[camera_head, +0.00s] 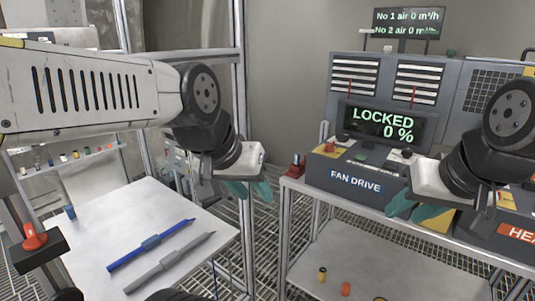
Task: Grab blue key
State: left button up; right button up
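A long blue tool (150,245), which I take to be the blue key, lies flat on the white table (105,205) at the lower left. It has a thicker collar in its middle and a thin tip at the upper right end. A similar grey tool (168,262) lies beside it, nearly parallel and nearer to me. My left gripper (249,188) hangs in the air right of the table, up and to the right of the blue tool, with teal fingers apart and nothing between them. My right gripper (418,209) is in front of the fan drive console, fingers apart and empty.
The console (355,182) reads "FAN DRIVE", and its screen (380,124) reads "LOCKED 0 %". A red knob (34,237) stands at the left edge. A small blue cup-like object (70,212) is on the table's far left. A metal upright (241,90) stands behind my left gripper.

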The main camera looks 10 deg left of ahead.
aim_at(296, 159)
jog(key=i+j+u, duration=0.2)
jog(key=i+l+u, duration=0.25)
jog(key=i+l, duration=0.2)
jog(key=i+l+u, duration=0.25)
jog(key=i+l, duration=0.15)
jog(key=l, duration=0.15)
